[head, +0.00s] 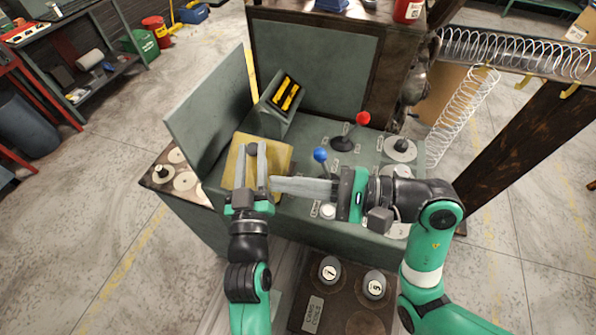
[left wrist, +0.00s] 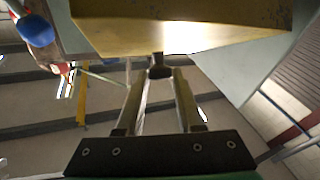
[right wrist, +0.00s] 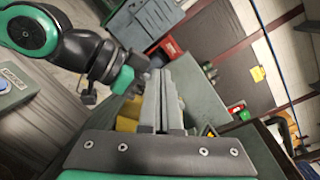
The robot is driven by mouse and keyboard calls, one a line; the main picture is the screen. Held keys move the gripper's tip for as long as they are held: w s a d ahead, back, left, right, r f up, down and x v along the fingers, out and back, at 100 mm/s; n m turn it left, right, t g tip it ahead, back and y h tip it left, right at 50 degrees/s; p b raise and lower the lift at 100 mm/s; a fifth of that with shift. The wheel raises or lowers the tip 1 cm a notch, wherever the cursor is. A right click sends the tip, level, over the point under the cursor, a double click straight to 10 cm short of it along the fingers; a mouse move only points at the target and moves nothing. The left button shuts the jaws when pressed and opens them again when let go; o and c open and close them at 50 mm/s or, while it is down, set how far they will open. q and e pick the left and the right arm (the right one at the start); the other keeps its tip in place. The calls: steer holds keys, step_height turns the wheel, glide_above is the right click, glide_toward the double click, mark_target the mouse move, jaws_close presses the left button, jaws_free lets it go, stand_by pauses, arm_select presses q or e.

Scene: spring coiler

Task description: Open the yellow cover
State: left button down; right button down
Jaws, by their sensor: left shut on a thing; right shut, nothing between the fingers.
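The yellow cover (head: 277,153) is on the left part of the grey-green machine top. In the left wrist view its broad yellow face (left wrist: 180,38) fills the top. My left gripper (head: 251,151) reaches over the cover from the front, its fingers shut on a small dark knob (left wrist: 160,71) at the cover. My right gripper (head: 275,185) is shut and empty, pointing left, its tips close to the cover's lower right edge and my left fingers. In the right wrist view its fingers partly hide the yellow cover (right wrist: 126,123). I cannot tell whether the cover is lifted.
A red-knobbed lever (head: 363,118) and a blue-knobbed lever (head: 320,155) stand right of the cover. A slanted box with yellow and black markings (head: 286,93) stands behind it. Upright grey-green panels (head: 213,105) border the left and back. Coiled springs (head: 515,52) hang at the right.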

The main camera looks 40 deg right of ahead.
arm_select(q)
steer(key=shift+f, duration=0.1)
arm_select(e)
steer(key=d+f+m+h, duration=0.1)
steer(key=d+f, duration=0.2)
steer(key=s+d+f+m+h, duration=0.1)
steer(key=d+f+m+h, duration=0.1)
steer(key=d+f, duration=0.1)
steer(key=d+f+m+h, duration=0.2)
steer(key=d+f, duration=0.1)
steer(key=d, duration=0.1)
steer(key=shift+s+d+f+t, duration=0.3)
steer(key=shift+d+f, duration=0.05)
steer(key=shift+d, duration=0.05)
steer(key=shift+d+h, duration=0.3)
steer(key=shift+d, duration=0.1)
steer(key=x, duration=1)
steer(key=shift+r, duration=0.1)
steer(key=shift+s+a+r, duration=0.3)
steer(key=shift+a+r, duration=0.1)
steer(key=shift+r, duration=0.25)
arm_select(q)
steer(key=c, duration=0.5)
jaws_free()
steer(key=shift+c, duration=0.2)
arm_select(e)
steer(key=shift+f, duration=0.1)
